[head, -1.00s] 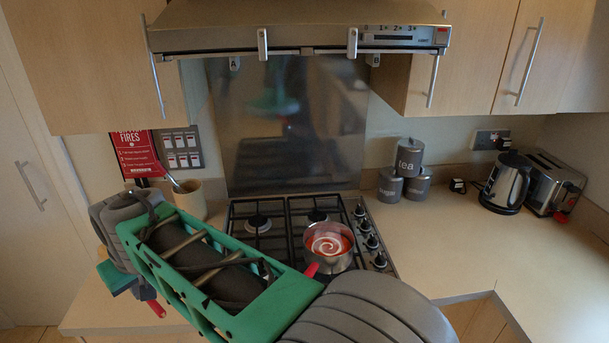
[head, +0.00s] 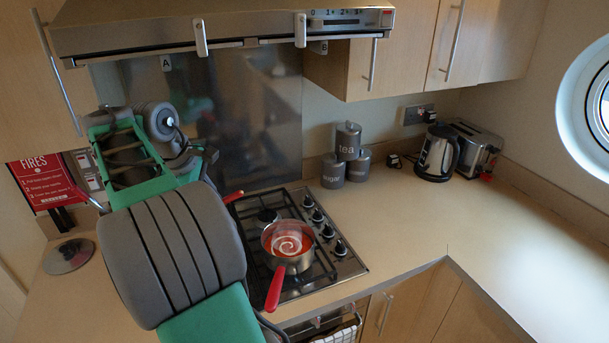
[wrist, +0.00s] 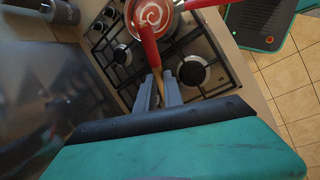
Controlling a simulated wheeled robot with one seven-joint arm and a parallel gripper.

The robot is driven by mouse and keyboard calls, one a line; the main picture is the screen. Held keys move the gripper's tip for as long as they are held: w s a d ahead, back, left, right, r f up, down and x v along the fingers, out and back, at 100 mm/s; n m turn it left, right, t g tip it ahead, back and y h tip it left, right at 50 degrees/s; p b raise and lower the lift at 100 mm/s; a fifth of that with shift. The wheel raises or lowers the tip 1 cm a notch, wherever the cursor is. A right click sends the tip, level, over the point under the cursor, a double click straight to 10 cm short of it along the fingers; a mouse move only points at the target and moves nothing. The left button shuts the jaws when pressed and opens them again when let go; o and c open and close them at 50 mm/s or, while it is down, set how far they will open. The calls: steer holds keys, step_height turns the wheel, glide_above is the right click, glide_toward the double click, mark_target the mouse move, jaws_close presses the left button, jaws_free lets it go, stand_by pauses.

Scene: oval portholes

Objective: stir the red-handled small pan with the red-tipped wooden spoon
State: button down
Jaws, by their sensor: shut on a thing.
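The small pan (head: 287,262) stands on the front right of the hob, its red handle (head: 275,288) toward the front. It holds red contents with a white swirl. It also shows at the top of the wrist view (wrist: 168,28). My gripper (wrist: 158,88) is shut on the wooden part of the spoon (wrist: 156,73). The spoon's red end (wrist: 146,40) points away from the fingers and overlaps the pan in the wrist view. In the head view the red end (head: 233,197) shows left of and behind the pan, apart from it. My arm hides the fingers there; the spoon's other end is hidden.
The hob (head: 330,268) has knobs along its right side. A pan lid (head: 68,256) lies on the left counter. Canisters (head: 334,170), a kettle (head: 437,152) and a toaster (head: 474,148) stand at the back right. The extractor hood (head: 230,25) hangs above. The right counter (head: 420,215) is clear.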

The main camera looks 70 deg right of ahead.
steer(key=s+d+r+g+h, duration=0.1)
steer(key=s+d, duration=0.3)
steer(key=s, duration=0.4)
steer(key=s+d+r+n+g+h, duration=0.1)
steer(key=s+d+r+h, duration=0.1)
steer(key=s+d, duration=0.35)
steer(key=s+d+r+g+h, duration=0.1)
steer(key=s+d, duration=0.2)
steer(key=s, duration=0.6)
step_height(320, 180, down, 11)
steer(key=b, duration=0.3)
steer(key=shift+s+a+t, duration=0.15)
steer(key=shift+t, duration=0.15)
